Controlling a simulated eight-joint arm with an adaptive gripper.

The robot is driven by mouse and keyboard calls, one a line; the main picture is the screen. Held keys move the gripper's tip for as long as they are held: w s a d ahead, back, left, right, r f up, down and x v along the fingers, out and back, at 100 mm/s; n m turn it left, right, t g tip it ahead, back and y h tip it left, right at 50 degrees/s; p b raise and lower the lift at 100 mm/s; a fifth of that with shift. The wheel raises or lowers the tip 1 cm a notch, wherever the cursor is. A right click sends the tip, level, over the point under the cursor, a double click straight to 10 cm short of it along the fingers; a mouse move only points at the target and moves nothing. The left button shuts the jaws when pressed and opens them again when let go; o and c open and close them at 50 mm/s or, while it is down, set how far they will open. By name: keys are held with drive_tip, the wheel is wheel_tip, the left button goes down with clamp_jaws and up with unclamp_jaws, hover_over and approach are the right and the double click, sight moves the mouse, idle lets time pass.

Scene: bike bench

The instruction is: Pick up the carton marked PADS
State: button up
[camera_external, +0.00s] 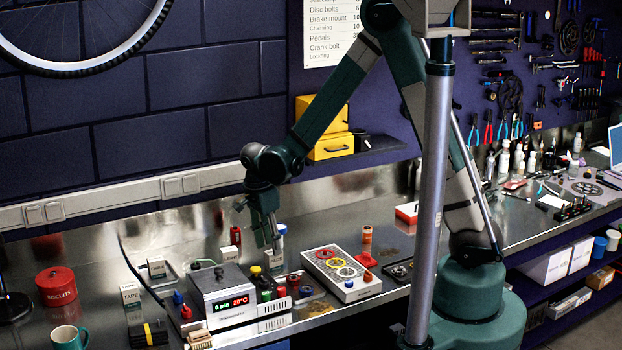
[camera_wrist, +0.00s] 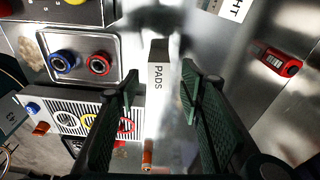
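The carton marked PADS (camera_wrist: 158,88) is a slim, pale box with dark lettering in the middle of the wrist view. My gripper (camera_wrist: 160,90) is open, with its two dark green fingers apart. In that view the carton shows between the fingers, closer to the left one, with no clear contact. In the external view, my gripper (camera_external: 268,242) points down over the back of the bench. A small pale carton (camera_external: 277,260) shows just below it, partly hidden by the fingers; its lettering is too small to read surely.
A white panel with coloured rings (camera_external: 342,272) lies to the right. Cartons marked LIGHT (camera_external: 229,255) and TAPE (camera_external: 131,298) stand left. A red-fronted object (camera_wrist: 278,62) is right in the wrist view.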

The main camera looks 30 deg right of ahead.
sight(274, 260)
drive_tip(key=shift+f, duration=0.15)
drive_tip(key=shift+d+f+p, duration=0.2)
drive_tip(key=shift+d+f, duration=0.05)
drive_tip(key=shift+f, duration=0.95)
drive_tip(key=shift+d+f+p, duration=0.15)
drive_tip(key=shift+d+f, duration=0.05)
drive_tip(key=shift+f, duration=1)
drive_tip(key=c, duration=1)
